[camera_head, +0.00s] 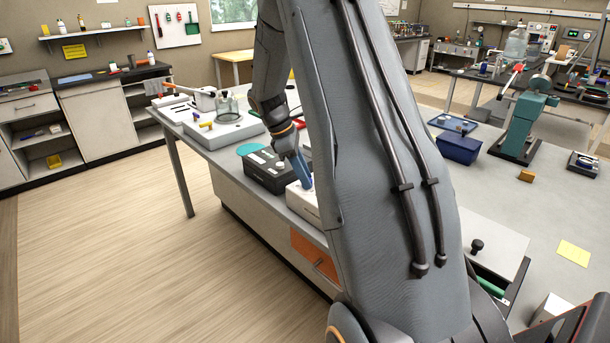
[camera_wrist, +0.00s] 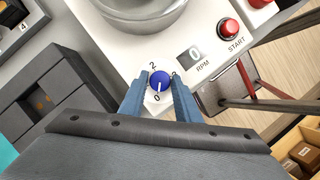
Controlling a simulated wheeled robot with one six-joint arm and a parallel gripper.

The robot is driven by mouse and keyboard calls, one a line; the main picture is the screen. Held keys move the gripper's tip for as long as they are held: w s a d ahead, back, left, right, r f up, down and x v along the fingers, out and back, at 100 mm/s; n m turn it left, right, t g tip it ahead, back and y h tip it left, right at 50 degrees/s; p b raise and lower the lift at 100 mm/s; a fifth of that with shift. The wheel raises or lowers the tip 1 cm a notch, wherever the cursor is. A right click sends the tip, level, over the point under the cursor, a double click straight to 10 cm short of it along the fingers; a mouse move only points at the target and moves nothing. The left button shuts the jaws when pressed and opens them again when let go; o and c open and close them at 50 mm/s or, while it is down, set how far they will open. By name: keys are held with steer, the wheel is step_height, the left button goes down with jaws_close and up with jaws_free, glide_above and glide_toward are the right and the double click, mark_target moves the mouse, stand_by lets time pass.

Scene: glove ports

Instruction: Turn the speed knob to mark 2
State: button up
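The speed knob (camera_wrist: 160,80) is a round blue knob with a white pointer line on the white front panel of a device (camera_wrist: 217,71). Its pointer aims at the printed 0 below it, and a printed 2 stands above it. Another mark to its right is partly covered by a finger. My gripper (camera_wrist: 160,78) has one blue finger on each side of the knob; I cannot tell whether they touch it. The display (camera_wrist: 195,53) reads 0 RPM. In the head view, my gripper (camera_head: 304,180) is at a white box (camera_head: 302,202); the knob is hidden there.
A red START button (camera_wrist: 229,27) and another red button (camera_wrist: 259,2) are above right of the knob. A dark grey box (camera_wrist: 52,85) stands to the left. My arm blocks much of the head view.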

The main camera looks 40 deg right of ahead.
steer(key=c, duration=0.6)
steer(key=shift+o, duration=0.2)
